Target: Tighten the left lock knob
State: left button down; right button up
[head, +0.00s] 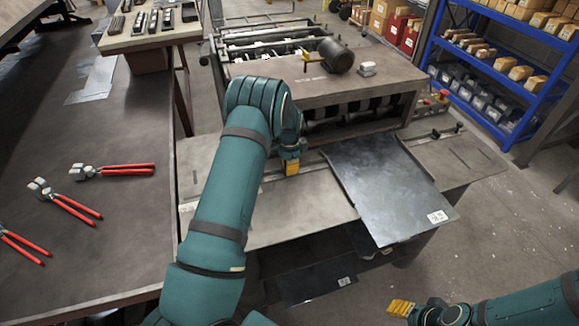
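My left gripper (291,166) points down at the guide slot on the left part of the forming machine's grey table (325,205). Its yellow fingertips sit at or just above the slot. The left lock knob does not show; the gripper and my arm cover that area. Whether the fingers hold anything cannot be told. A small dark knob (436,134) stands on the right part of the table. A dark metal sheet (385,185) with a white label lies on the table right of my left gripper. My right gripper (400,308) is low at the right, away from the machine.
The machine housing (325,90) with a motor stands behind the table. A dark workbench (90,210) at left holds several red-handled pliers (127,170). A blue shelf rack (490,75) with boxes stands at right. Floor right of the machine is clear.

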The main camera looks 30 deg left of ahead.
pick_arm(q)
jog(key=shift+f+m+b, duration=0.1)
jog(key=shift+m+b, duration=0.65)
jog(key=shift+m, duration=0.05)
jog(key=shift+d, duration=0.1)
jog(key=c, duration=1)
grip_release()
jog(key=shift+c, duration=0.2)
notch_tip(320, 180, up, 12)
